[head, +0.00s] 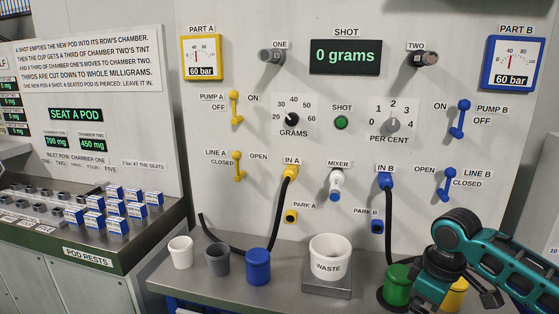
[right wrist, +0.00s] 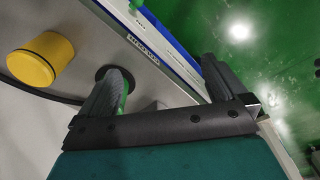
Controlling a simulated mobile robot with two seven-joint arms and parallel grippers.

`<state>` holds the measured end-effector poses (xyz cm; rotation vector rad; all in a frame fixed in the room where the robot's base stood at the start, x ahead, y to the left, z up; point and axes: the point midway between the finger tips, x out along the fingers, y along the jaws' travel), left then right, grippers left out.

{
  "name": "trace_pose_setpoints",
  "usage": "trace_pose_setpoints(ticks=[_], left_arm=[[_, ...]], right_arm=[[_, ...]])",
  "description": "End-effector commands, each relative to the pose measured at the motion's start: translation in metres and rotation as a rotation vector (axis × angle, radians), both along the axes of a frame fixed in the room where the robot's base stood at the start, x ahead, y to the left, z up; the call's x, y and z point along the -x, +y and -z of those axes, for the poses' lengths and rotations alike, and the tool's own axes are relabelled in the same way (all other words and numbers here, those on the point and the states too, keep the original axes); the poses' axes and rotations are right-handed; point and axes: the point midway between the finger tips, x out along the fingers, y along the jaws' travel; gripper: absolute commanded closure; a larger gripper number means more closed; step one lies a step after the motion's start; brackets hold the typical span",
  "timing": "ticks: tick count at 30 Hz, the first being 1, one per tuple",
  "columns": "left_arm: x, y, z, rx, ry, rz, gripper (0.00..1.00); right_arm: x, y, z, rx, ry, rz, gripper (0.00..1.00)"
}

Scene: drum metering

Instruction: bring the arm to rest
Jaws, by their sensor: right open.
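My right arm (head: 510,262), teal with black joints, comes in from the right in the head view and bends down over the bench's right end. My right gripper (head: 442,300) is low in front of the green container (head: 396,278) and the yellow container (head: 456,292), partly hiding both. In the right wrist view its two dark fingers are spread wide, and the gripper (right wrist: 165,75) has nothing between them. The yellow container (right wrist: 40,60) stands apart to the left there. A bit of green shows behind the left finger. My left gripper is in neither view.
The bench (head: 185,285) also carries a white cup (head: 180,252), a grey cup (head: 217,260), a blue container (head: 257,267) and the waste cup (head: 330,250) on its stand. Black hoses hang from IN A and IN B. The bench edge and open green floor (right wrist: 265,70) lie right in the wrist view.

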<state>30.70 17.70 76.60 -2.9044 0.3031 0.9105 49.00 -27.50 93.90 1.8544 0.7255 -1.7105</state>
Motion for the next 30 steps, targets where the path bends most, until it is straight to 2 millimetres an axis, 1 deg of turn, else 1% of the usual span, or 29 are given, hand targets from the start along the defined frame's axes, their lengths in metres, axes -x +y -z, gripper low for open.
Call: trace_pose_setpoints(ticks=[1,5,8,9,12,16,19,22,25,30], left_arm=[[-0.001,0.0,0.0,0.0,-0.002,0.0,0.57],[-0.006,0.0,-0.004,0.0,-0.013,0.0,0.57],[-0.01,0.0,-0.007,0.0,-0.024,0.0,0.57],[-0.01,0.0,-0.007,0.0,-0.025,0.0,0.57],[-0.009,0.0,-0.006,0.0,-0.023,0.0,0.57],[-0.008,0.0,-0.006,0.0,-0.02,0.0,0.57],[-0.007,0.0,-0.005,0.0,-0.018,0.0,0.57],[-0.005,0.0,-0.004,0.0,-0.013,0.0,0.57],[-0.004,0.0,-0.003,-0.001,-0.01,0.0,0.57],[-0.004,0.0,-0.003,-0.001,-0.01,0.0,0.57]], right_arm=[[0.002,0.013,0.016,-0.026,-0.021,-0.004,0.01],[0.005,0.044,0.05,-0.096,-0.097,-0.002,0.01],[0.011,0.071,0.076,-0.163,-0.164,0.014,0.01],[0.015,0.082,0.087,-0.195,-0.195,0.023,0.01],[0.027,0.107,0.111,-0.273,-0.274,0.063,0.01],[0.047,0.13,0.134,-0.366,-0.377,0.136,0.01],[0.064,0.139,0.147,-0.421,-0.459,0.206,0.01],[0.085,0.14,0.157,-0.457,-0.538,0.282,0.01],[0.109,0.134,0.164,-0.471,-0.617,0.357,0.01],[0.148,0.115,0.17,-0.452,-0.729,0.45,0.01]])
